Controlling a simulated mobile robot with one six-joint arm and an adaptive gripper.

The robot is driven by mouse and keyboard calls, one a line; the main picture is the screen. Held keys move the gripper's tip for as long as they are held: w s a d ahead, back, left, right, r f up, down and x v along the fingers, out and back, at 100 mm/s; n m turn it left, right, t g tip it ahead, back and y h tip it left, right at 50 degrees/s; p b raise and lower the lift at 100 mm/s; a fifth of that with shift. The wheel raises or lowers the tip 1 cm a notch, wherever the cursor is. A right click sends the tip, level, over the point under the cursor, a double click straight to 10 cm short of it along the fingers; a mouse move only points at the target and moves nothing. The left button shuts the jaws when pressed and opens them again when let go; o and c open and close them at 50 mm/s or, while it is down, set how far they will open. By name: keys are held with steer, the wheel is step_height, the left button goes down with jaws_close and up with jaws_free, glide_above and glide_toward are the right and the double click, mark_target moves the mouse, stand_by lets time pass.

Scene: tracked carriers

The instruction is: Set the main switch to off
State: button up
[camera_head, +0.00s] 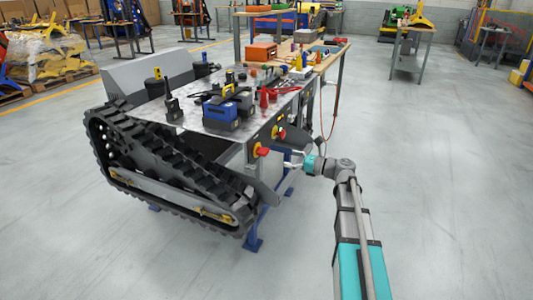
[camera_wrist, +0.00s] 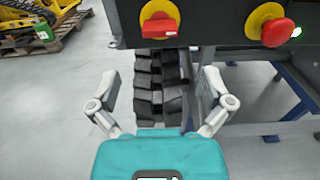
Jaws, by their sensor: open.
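The main switch (camera_wrist: 159,29), a red rotary handle on a round yellow plate, is on the dark panel at the top of the wrist view, left of centre. Its handle looks roughly horizontal.
A red mushroom button (camera_wrist: 277,32) on a yellow plate is to the right of the switch. The carrier's black track (camera_wrist: 160,85) shows between my fingers. Tools and a blue box (camera_head: 221,113) lie on the carrier's top. Open floor is on the right.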

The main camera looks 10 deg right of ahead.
mark_target(266, 151)
steer(key=x, duration=0.9)
steer(key=shift+w+a, duration=0.1)
steer(key=shift+a, duration=0.05)
steer(key=c, duration=1.1)
steer(key=shift+c, duration=0.2)
